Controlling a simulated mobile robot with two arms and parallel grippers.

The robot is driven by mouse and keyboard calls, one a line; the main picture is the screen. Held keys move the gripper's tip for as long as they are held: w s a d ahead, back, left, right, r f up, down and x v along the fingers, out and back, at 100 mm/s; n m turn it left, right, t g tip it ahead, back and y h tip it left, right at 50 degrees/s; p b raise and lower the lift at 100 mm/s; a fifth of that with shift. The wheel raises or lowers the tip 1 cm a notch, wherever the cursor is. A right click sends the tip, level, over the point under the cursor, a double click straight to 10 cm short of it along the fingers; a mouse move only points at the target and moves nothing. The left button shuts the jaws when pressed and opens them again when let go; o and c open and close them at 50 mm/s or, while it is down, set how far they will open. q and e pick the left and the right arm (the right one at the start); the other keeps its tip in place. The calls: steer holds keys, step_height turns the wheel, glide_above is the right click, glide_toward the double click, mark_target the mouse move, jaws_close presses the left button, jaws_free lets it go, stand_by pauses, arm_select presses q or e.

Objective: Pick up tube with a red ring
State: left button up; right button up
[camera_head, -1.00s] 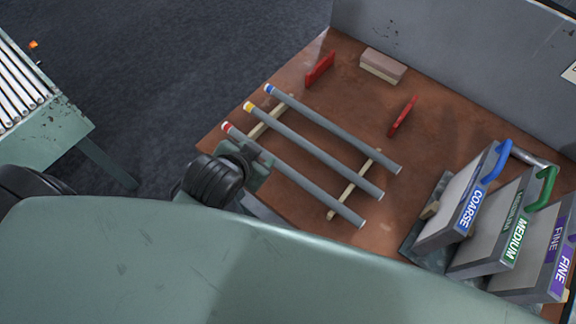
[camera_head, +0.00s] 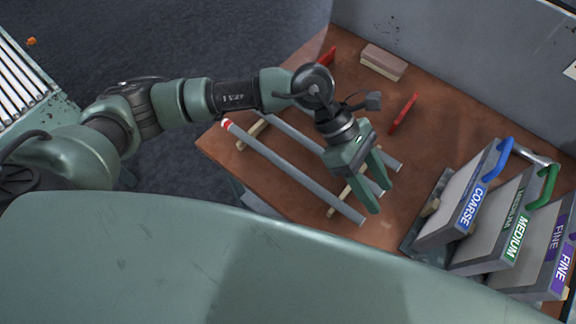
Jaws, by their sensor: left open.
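The tube with a red ring (camera_head: 293,172) lies across two pale wooden strips on the brown table (camera_head: 290,230). My left gripper (camera_head: 378,198) is open and points down over the lower right ends of the tubes. Its fingers are close to the right end of the red-ringed tube, apart from it in the picture. My right gripper is not in view.
Sanding blocks or cases marked coarse (camera_head: 462,200), medium (camera_head: 505,230) and fine (camera_head: 550,255) stand at the right. A red piece (camera_head: 403,114) and a beige block (camera_head: 384,62) lie farther back, near the grey wall. A roller conveyor (camera_head: 25,95) is at the left.

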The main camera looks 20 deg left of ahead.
arm_select(q)
steer(key=w+a+f+m+y, duration=0.1)
steer(key=w+a+f+y, duration=0.25)
steer(key=a, duration=0.35)
steer(key=m+t+y+p, duration=0.1)
steer(key=t+y, duration=0.1)
steer(key=y, duration=0.5)
glide_above(283, 161)
steer(key=w, duration=0.2)
steer(key=w+x, duration=0.1)
steer(key=x, duration=0.3)
steer(key=shift+h, duration=0.25)
steer(key=p+x, duration=0.2)
steer(key=x, duration=0.1)
steer(key=s+p+x, duration=0.1)
steer(key=x, duration=0.1)
steer(key=shift+d+f, duration=0.15)
steer(key=shift+d, duration=0.15)
steer(key=shift+f, duration=0.2)
jaws_close()
